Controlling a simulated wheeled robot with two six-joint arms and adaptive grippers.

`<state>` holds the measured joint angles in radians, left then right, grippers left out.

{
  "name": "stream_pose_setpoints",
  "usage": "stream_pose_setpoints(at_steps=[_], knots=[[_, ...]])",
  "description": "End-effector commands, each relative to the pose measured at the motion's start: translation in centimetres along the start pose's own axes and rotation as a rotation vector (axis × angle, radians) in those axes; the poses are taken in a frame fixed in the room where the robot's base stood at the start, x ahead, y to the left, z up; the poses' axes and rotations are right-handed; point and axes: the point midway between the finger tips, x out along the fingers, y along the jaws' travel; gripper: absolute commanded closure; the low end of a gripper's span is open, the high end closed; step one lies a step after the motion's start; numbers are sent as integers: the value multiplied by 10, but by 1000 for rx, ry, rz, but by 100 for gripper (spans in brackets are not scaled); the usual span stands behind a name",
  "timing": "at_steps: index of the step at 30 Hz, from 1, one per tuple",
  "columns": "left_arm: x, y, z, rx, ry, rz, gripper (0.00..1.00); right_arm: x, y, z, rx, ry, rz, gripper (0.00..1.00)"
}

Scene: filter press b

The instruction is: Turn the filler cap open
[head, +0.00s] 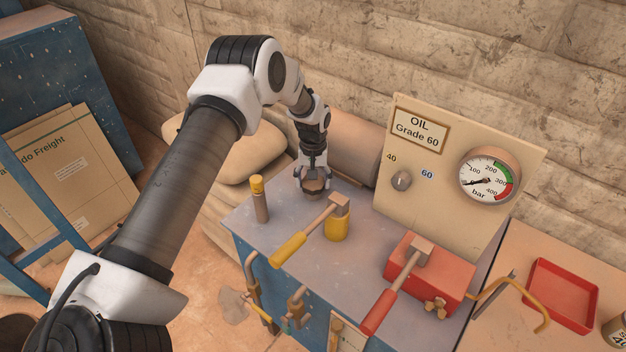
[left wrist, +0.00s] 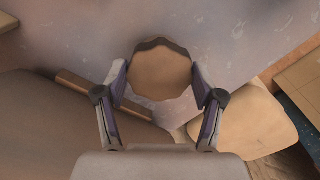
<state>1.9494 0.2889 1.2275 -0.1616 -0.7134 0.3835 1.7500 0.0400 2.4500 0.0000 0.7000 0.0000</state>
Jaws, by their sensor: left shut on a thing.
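The filler cap (left wrist: 160,74) is a round brown cap with a scalloped dark rim, seen from above in the left wrist view. In the head view the cap (head: 312,185) sits at the back left of the grey bench top. My left gripper (left wrist: 160,82) points down at it, with one finger on each side of the rim, shut on the cap. In the head view my left gripper (head: 312,178) hides part of the cap. I cannot tell how far the cap is turned. My right gripper is not in view.
A post with a yellow top (head: 259,198) and a yellow-handled lever (head: 305,233) stand close to the cap. A panel (head: 450,170) with a gauge (head: 489,175) rises behind. A red box (head: 430,275) with a red-handled lever and a red tray (head: 560,295) are at right.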

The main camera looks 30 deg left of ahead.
Motion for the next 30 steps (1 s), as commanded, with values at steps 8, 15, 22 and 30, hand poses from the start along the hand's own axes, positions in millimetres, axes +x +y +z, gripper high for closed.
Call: stream_pose_setpoints(at_steps=[8, 15, 22, 30], knots=[[4, -1, 4, -4, -11, -4, 66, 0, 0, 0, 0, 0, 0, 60], [3, -1, 3, -3, -8, -3, 7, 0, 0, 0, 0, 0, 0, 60], [1, 0, 1, -3, -4, -1, 7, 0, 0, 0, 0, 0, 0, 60], [-30, 0, 0, -2, 0, 1, 7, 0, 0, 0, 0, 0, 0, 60]])
